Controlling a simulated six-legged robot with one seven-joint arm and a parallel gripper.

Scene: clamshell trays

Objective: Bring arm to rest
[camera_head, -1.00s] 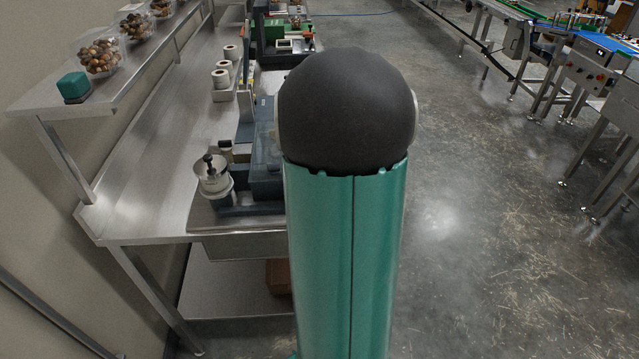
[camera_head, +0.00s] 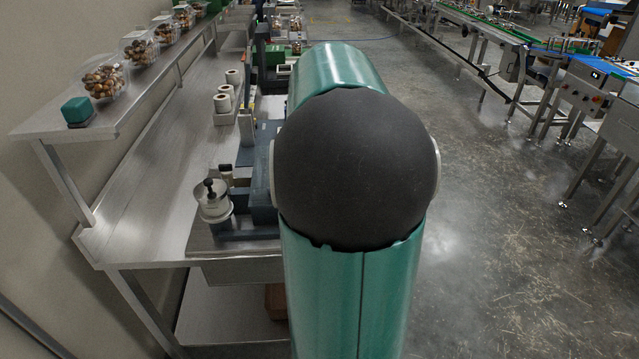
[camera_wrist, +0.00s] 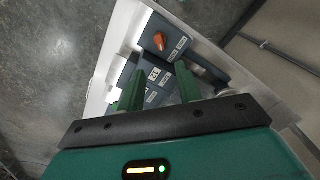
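My arm stands upright in the middle of the head view, with a teal link, a black round joint and another teal link behind it. My gripper is hidden behind the arm there. In the wrist view my gripper (camera_wrist: 160,68) shows two green fingers spread apart with nothing held between them. Beyond the fingers is a dark blue block (camera_wrist: 165,45) with white labels and an orange-red piece (camera_wrist: 159,41) on it. A light grey surface lies around the block. I cannot tell how far the fingers are from it.
A shelf (camera_head: 60,128) above holds a teal block (camera_head: 77,111) and clear tubs (camera_head: 104,76). Conveyors (camera_head: 470,32) stand at right. The floor (camera_head: 470,200) between is open.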

